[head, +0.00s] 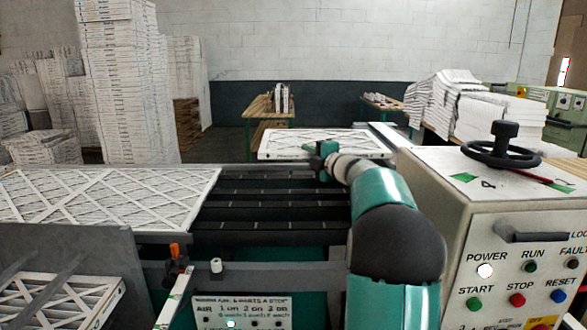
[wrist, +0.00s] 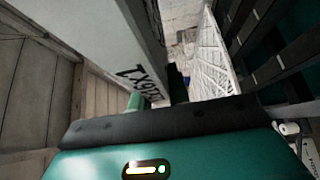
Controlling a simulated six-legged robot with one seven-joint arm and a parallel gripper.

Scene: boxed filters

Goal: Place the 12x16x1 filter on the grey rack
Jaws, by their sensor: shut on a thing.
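A white pleated filter (head: 290,143) is held roughly flat beyond the dark slats in the head view. My gripper (head: 323,152) is shut on it at its near edge; the fingertips are partly hidden by my wrist. In the wrist view the pale filter edge (wrist: 142,62) carries black print that seems to end in "16X1"; the full size cannot be read. A grey panel (head: 50,245) with bars stands at the lower left, possibly the grey rack, with a lattice-faced filter (head: 65,305) at it.
Another large filter (head: 110,195) lies left of the dark slats (head: 265,205), which are bare. A control box (head: 480,210) with a handwheel stands close on the right. Tall filter stacks (head: 120,85) stand behind at left, and a wooden table (head: 258,110) at the back.

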